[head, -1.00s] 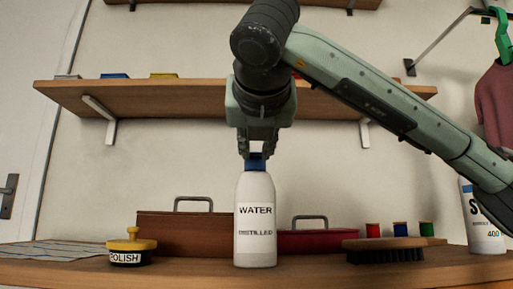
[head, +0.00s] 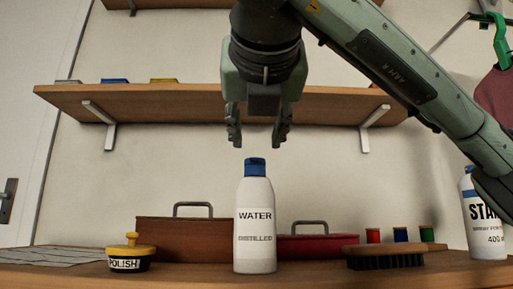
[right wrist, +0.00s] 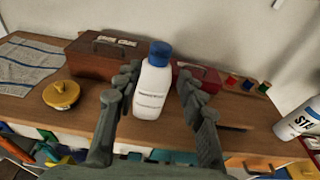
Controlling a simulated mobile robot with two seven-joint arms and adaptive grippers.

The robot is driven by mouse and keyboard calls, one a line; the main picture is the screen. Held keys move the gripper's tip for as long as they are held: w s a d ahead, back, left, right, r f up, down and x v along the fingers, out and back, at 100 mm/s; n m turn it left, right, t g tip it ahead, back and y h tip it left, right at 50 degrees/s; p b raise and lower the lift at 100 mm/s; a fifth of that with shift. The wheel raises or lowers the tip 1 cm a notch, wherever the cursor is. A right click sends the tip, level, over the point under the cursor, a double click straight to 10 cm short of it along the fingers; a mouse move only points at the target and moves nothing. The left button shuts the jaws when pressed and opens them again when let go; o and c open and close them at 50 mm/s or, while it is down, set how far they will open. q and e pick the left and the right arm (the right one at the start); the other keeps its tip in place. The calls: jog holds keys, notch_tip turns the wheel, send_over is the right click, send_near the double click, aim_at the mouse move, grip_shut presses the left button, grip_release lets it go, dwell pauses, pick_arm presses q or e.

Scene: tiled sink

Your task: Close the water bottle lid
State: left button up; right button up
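The white water bottle (head: 255,228) stands upright on the wooden surface in the middle of the head view, its label reading "WATER DISTILLED". Its blue lid (head: 255,167) sits on top and looks shut. The bottle (right wrist: 152,90) and its lid (right wrist: 160,52) also show in the right wrist view, between and beyond the fingers. My right gripper (head: 259,140) hangs above the lid, pointing down, with its fingers spread and nothing between them; it also shows in the right wrist view (right wrist: 160,90). My left gripper is not in view.
A yellow-lidded polish tin (head: 131,254) and a brown box (head: 170,238) stand left of the bottle. A red box (head: 318,246), a brush (head: 385,261), thread spools (head: 400,234) and a starch bottle (head: 484,222) are to the right. A shelf (head: 180,96) is behind my right gripper.

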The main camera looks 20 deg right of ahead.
jog(key=shift+v, duration=2.7)
